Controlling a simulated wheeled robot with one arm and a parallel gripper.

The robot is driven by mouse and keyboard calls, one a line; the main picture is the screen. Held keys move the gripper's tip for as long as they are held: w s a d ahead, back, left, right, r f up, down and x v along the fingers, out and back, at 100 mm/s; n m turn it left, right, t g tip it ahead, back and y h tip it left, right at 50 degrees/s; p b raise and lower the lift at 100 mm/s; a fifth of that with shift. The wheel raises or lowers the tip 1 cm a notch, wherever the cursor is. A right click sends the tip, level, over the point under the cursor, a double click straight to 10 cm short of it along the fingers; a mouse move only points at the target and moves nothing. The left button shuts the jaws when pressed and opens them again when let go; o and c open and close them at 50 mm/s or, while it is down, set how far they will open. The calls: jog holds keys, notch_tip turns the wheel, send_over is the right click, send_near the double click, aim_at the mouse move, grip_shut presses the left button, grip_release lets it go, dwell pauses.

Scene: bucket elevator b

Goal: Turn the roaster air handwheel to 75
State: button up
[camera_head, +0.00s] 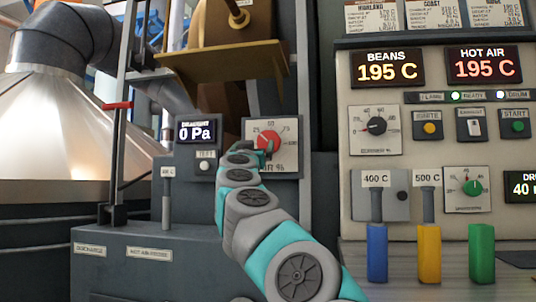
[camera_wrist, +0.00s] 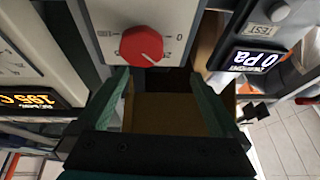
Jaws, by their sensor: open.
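The roaster air handwheel (camera_head: 268,139) is a small red wheel on a light dial plate marked "AIR %", with the arm's end partly in front of it. It also shows in the wrist view (camera_wrist: 141,44), where the plate appears upside down. A pale pointer line on the wheel points to the lower right there; the exact reading is too small to tell. My gripper (camera_wrist: 157,82) is open, its two teal fingers spread below the wheel in the wrist view, with nothing between them but background. In the head view the fingertips are hidden behind my arm.
The draught display (camera_head: 195,132) reads 0 Pa left of the dial plate. A brown bucket-like tray (camera_head: 225,62) overhangs above it. The roaster control panel (camera_head: 430,120) stands right, with blue (camera_head: 377,253), yellow (camera_head: 429,255) and green (camera_head: 481,253) handles below.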

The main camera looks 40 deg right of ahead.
jog(key=shift+m+g+h, duration=0.5)
jog(key=shift+m+g, duration=0.1)
jog(key=shift+g, duration=0.3)
jog(key=shift+w+d+r+p, duration=0.3)
jog(key=shift+w+d+p, duration=0.35)
jog(key=shift+d, duration=0.7)
jog(key=shift+w+d+r+p, duration=0.35)
jog(key=shift+w+d+p, duration=0.25)
jog(key=shift+d, duration=0.75)
jog(key=shift+w+d+r+p, duration=0.3)
jog(key=shift+w+d+p, duration=0.35)
jog(key=shift+d, duration=0.7)
jog(key=c, duration=1.1)
